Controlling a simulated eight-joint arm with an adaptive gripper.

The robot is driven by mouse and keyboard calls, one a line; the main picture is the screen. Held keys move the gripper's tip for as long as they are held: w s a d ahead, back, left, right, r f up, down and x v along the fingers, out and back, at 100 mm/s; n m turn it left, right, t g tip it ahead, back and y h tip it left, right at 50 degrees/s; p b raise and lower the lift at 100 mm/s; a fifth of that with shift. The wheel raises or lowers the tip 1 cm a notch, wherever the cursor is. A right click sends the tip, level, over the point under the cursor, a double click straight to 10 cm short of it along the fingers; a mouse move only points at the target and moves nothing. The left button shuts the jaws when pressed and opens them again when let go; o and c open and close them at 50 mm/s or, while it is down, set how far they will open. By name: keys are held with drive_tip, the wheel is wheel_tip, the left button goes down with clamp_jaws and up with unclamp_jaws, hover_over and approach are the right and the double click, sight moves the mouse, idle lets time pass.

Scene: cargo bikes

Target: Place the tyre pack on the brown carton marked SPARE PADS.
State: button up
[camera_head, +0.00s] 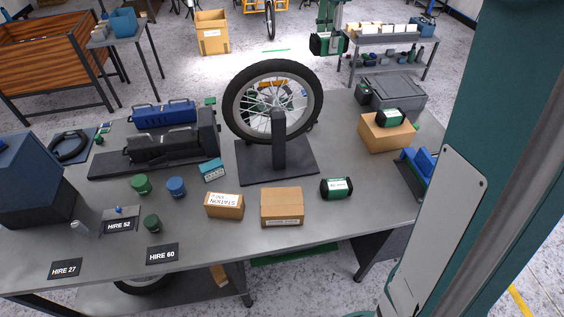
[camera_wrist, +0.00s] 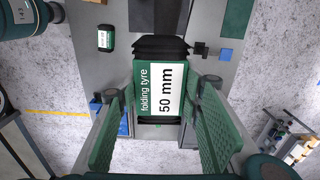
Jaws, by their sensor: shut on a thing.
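My gripper (camera_head: 329,28) is high at the top of the head view, above and beyond the table's back edge. It is shut on a tyre pack (camera_head: 322,44), black with a green and white band. In the wrist view the pack (camera_wrist: 160,88) reads "folding tyre 50 mm" and sits between the green fingers (camera_wrist: 160,118). A brown carton (camera_head: 282,204) at the table's front middle has a front label too small to read. Another carton (camera_head: 224,205) left of it has a "STATION" label on top. A third carton (camera_head: 376,137) at back right bears another tyre pack (camera_head: 391,117); I see no label on it.
A further tyre pack (camera_head: 337,188) lies right of the middle carton. A wheel (camera_head: 240,95) in a stand rises mid-table. A grey lidded box (camera_head: 400,91) is behind the right carton. Blue and black cases (camera_head: 165,112) stand at left.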

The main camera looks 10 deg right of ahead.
drive_tip(key=s+a, duration=1.3)
hover_over(282, 201)
wheel_tip(282, 201, down, 28)
drive_tip(key=shift+f+p, duration=0.2)
drive_tip(key=shift+p, duration=0.25)
drive_tip(key=shift+f+b, duration=0.3)
drive_tip(key=shift+f, duration=2.6)
drive_tip(key=shift+f, duration=0.1)
drive_tip(key=shift+f, duration=2)
drive_tip(key=shift+f+b, duration=0.2)
drive_tip(key=shift+b, duration=0.25)
